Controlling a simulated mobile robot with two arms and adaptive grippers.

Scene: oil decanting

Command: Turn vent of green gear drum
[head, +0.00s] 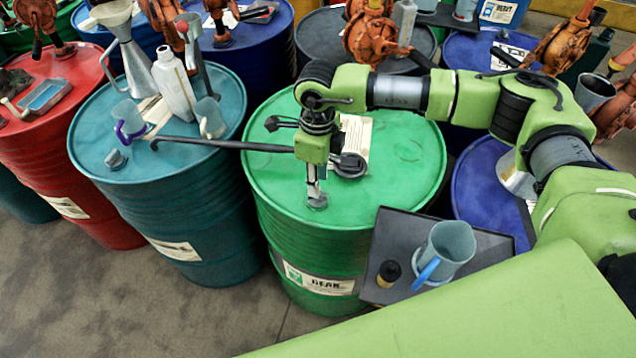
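The green gear drum (400,205) stands upright in the middle of the head view, with a label (318,282) on its side. Its vent (317,203) is a small grey knob on the near part of the lid. My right gripper (317,192) points straight down over the vent, and its fingertips are at or just above the knob. The fingers are seen narrowly, so I cannot tell whether they are closed on it. My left gripper is not in view.
A dark rod (225,144) spans from the teal drum (190,240) toward my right wrist. A paper (356,138) lies on the green lid. A dark tray (385,240) holds a blue-handled jug (447,250) and a small bottle (389,272). Several drums crowd behind.

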